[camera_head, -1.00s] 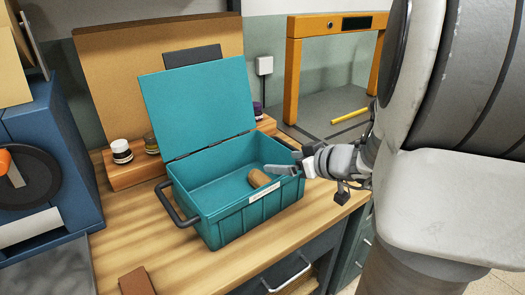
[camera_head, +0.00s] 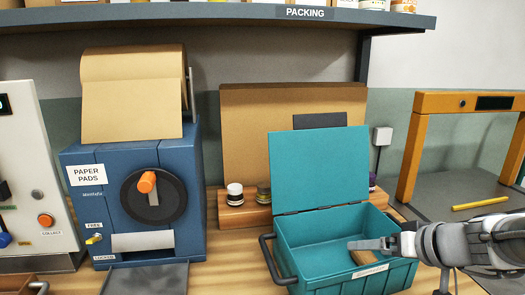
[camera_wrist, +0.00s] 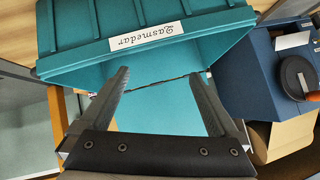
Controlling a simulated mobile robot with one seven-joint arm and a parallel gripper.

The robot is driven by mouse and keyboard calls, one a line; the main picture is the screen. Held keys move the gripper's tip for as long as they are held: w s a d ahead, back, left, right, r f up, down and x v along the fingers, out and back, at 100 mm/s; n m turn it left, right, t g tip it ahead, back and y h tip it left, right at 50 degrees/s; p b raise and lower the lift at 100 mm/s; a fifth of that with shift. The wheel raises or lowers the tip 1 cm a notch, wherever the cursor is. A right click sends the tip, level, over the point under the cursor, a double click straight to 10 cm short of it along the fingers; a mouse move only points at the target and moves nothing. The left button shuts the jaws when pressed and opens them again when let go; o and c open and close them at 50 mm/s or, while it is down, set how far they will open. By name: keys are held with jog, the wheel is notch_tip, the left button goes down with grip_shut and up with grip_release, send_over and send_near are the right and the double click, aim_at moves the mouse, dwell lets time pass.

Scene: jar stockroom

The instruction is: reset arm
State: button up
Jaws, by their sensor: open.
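My gripper (camera_head: 372,244) reaches in from the right over the front right part of an open teal box (camera_head: 308,239). In the wrist view my gripper (camera_wrist: 158,76) has its two fingers spread apart with nothing between them. A brown roll-like object (camera_head: 362,257) lies inside the box by the gripper, partly hidden by it. The box's lid (camera_head: 320,168) stands raised at the back. The label (camera_wrist: 145,37) on the box's front reads "Zasmedar" upside down in the wrist view.
A blue paper pads machine (camera_head: 90,205) with an orange-knobbed dial stands left of the box. Small jars (camera_head: 235,194) stand on a wooden ledge behind it. An orange frame (camera_head: 413,155) stands at the right, with a yellow rod (camera_head: 480,202) near it. A packing shelf (camera_head: 230,14) runs overhead.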

jog(key=s+a+r+g+h, duration=0.1)
jog(key=s+a+g+h, duration=0.1)
jog(key=s+a, duration=0.35)
jog(key=s+a+r+g+h, duration=0.2)
jog(key=s+a, duration=0.1)
jog(key=s, duration=0.6)
notch_tip(320, 180, up, 16)
jog(key=p, duration=1.7)
jog(key=shift+s+d+r+p, duration=0.2)
jog(key=shift+s+d+p, duration=0.1)
jog(key=shift+s+p, duration=0.05)
